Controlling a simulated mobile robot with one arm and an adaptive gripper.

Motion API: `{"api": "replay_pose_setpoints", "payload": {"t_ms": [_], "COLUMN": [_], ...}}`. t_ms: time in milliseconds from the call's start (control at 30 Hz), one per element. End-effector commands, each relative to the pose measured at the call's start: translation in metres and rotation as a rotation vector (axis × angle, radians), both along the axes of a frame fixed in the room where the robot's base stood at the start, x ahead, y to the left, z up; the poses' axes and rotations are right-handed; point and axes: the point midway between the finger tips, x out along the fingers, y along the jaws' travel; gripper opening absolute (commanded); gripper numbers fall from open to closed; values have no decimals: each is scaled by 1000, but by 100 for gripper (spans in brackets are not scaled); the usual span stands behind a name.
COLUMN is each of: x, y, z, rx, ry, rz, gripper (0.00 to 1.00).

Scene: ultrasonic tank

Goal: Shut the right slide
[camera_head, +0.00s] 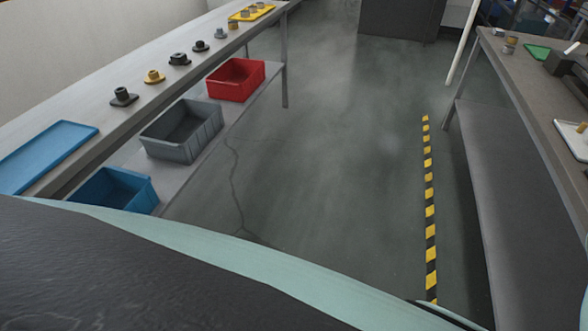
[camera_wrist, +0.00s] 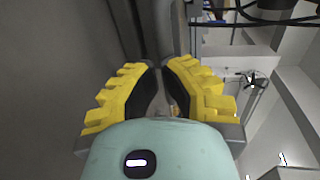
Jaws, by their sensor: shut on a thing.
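In the wrist view my gripper (camera_wrist: 162,72) has two yellow, ribbed fingers with dark inner pads. The fingers are close together around a narrow grey piece (camera_wrist: 159,98), which shows only as a thin strip between them. I cannot tell for certain whether this piece belongs to the right slide. A large dark grey surface (camera_wrist: 60,60) fills the left of this view, close to the fingers. In the head view neither my gripper nor a slide can be made out.
In the head view a long bench (camera_head: 50,152) at left carries a blue tray (camera_head: 45,153) and several small parts. Red (camera_head: 236,79), grey (camera_head: 181,130) and blue (camera_head: 113,189) bins stand below. Another bench (camera_head: 530,105) is at right.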

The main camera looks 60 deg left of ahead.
Motion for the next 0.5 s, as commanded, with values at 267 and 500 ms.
{"api": "replay_pose_setpoints", "payload": {"t_ms": [267,500], "x": [10,15], "y": [-14,-21], "z": [-2,-2], "rx": [-1,1], "ry": [0,2], "rz": [-1,-2], "gripper": [0,0]}}
